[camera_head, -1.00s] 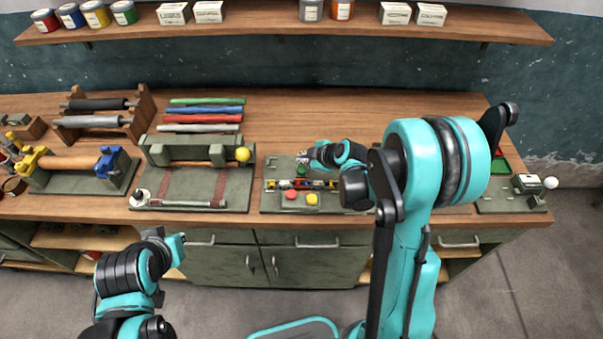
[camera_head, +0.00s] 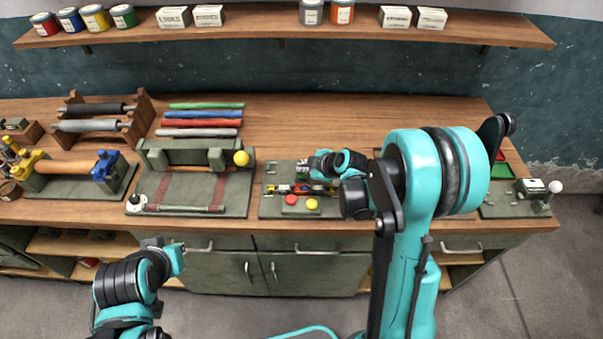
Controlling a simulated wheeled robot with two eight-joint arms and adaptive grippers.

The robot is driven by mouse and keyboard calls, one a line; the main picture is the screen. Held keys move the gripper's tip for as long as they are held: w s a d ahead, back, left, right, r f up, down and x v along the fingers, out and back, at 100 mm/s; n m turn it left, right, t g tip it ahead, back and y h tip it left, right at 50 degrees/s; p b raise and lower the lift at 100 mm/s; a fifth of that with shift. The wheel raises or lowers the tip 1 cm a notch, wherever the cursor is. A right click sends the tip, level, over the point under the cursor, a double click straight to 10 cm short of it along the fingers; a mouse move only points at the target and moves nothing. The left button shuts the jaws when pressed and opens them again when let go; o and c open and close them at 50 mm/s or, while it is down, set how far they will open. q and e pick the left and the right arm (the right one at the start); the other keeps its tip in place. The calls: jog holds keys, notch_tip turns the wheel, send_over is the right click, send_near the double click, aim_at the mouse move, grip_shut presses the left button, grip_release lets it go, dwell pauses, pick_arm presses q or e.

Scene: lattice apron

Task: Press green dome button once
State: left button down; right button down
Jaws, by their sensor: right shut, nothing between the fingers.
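The dark green control panel (camera_head: 268,208) lies on the bench, right of centre. It carries a red button (camera_head: 291,199) and a yellow button (camera_head: 312,204) at the front, with a row of small coloured parts behind them. A small green patch, likely the green dome button (camera_head: 301,176), shows just below my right fingertips and is mostly covered. My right gripper (camera_head: 303,166) is shut and empty, over the back of the panel. Whether it touches the dome cannot be told. My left gripper (camera_head: 181,247) is in front of the bench, away from the panel; its fingers are too small to judge.
A green tray (camera_head: 237,203) with a bar and a yellow ball stands left of the panel. A roller stand (camera_head: 40,184) is farther left. Coloured rolls (camera_head: 200,123) lie behind. A small device with a white ball (camera_head: 530,200) is at the right. The bench behind the panel is clear.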

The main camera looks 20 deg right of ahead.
aim_at(303, 175)
jog(key=shift+f, duration=0.1)
dwell(0.6)
jog(key=shift+f+b, duration=0.35)
jog(key=shift+b, duration=0.2)
jog(key=shift+f+b, duration=0.9)
dwell(0.7)
dwell(0.3)
jog(key=shift+r+p, duration=0.95)
jog(key=shift+r, duration=0.4)
jog(key=shift+r, duration=0.1)
notch_tip(303, 175, up, 5)
jog(key=p, duration=0.3)
jog(key=shift+p, duration=0.35)
